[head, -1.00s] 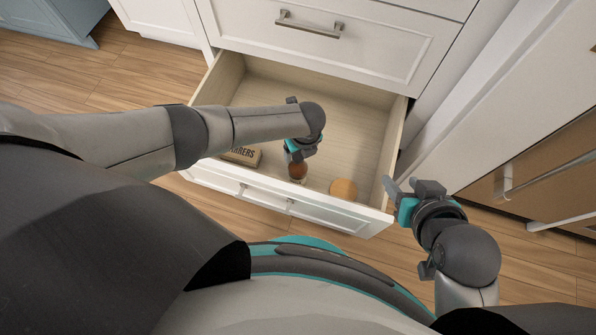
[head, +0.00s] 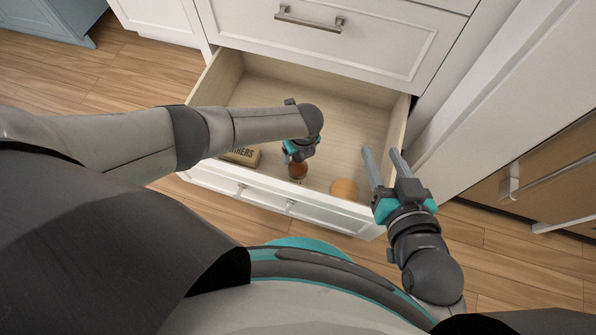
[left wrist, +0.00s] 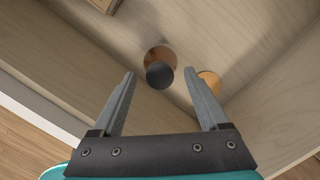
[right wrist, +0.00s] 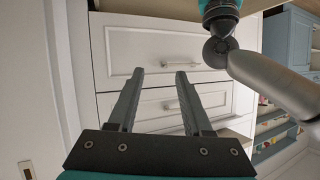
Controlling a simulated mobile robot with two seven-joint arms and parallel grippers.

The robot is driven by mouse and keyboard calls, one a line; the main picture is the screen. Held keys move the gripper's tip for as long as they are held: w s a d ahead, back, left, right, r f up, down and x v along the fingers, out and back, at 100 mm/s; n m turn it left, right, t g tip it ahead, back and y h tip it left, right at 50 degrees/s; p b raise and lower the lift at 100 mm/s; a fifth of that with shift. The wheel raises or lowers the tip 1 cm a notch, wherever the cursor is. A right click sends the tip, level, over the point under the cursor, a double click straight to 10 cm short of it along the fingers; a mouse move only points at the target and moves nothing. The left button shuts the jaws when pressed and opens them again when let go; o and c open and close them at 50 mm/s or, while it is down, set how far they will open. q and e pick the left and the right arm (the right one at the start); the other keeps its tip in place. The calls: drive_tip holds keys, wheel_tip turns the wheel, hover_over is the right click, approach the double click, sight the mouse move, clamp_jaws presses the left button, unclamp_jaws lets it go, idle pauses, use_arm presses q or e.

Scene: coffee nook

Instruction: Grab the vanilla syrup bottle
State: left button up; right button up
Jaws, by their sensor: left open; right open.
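An amber-brown bottle (head: 298,171) stands in the open drawer below my left gripper. In the left wrist view the bottle (left wrist: 161,56) shows a dark round cap (left wrist: 160,75), seen from above. I cannot read a label on it. My left gripper (head: 297,158) is open above the bottle; in the left wrist view its fingers (left wrist: 165,82) are on either side of the cap, apart from it. My right gripper (head: 383,158) is open and empty at the drawer's right side wall; its fingers also show in the right wrist view (right wrist: 160,78).
The drawer (head: 392,135) is pulled out. A round tan object (head: 344,189) stands right of the bottle, near the front corner. A box with dark lettering (head: 241,156) lies at the left. The drawer's back half is clear.

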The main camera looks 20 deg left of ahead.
sight(298, 169)
use_arm(q)
drive_tip(key=shift+w+f+b, duration=0.1)
drive_tip(key=shift+f+b, duration=0.45)
drive_tip(key=shift+f, duration=0.25)
drive_tip(key=shift+a+f+b, duration=0.15)
drive_tip(key=shift+f+b, duration=0.2)
drive_tip(key=shift+f, duration=0.1)
use_arm(e)
drive_tip(key=shift+s+a+r+m+t+y, duration=0.2)
drive_tip(key=shift+s+a+r+t+y, duration=0.15)
drive_tip(key=shift+a+r+t, duration=0.4)
drive_tip(key=shift+s+a+r+m+t+y, duration=0.2)
drive_tip(key=shift+a+r+t+y, duration=0.2)
drive_tip(key=shift+t, duration=0.65)
use_arm(q)
drive_tip(key=shift+c, duration=0.3)
clamp_jaws()
drive_tip(key=shift+w, duration=0.1)
